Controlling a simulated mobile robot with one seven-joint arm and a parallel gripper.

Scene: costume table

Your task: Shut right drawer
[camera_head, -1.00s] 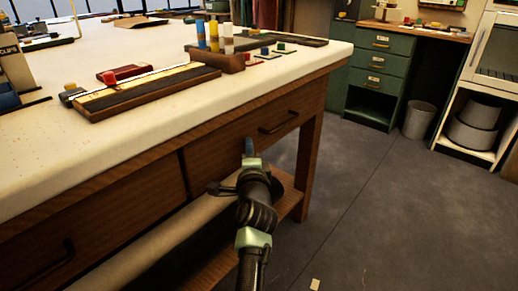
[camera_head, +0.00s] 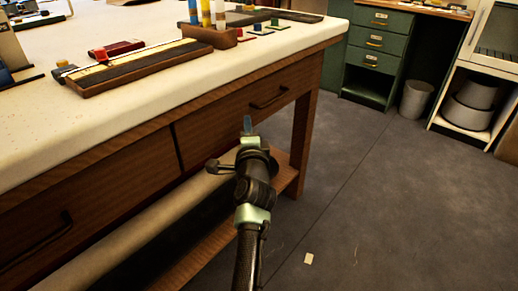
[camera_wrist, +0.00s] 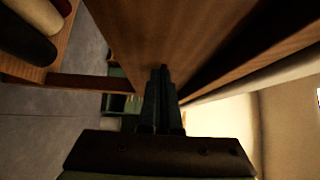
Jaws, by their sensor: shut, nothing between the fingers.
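The right drawer (camera_head: 222,122) is the wooden front under the right part of the white-topped table, with a dark bar handle (camera_head: 269,96). Its front looks nearly level with the left drawer (camera_head: 95,195); any small gap is too hard to tell. My gripper (camera_head: 247,125) is shut and empty, pointing at the right drawer's front just below and left of the handle. In the wrist view, my gripper's closed fingers (camera_wrist: 160,75) lie beside a wooden panel. Whether the tips touch the drawer cannot be told.
A lower shelf (camera_head: 215,240) with a pale roll (camera_head: 140,205) lies under the drawers. The table leg (camera_head: 303,140) stands right of my gripper. Tools and spools rest on the tabletop (camera_head: 120,110). Open grey floor (camera_head: 400,210) lies to the right, before green drawers (camera_head: 375,50) and a bin (camera_head: 416,98).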

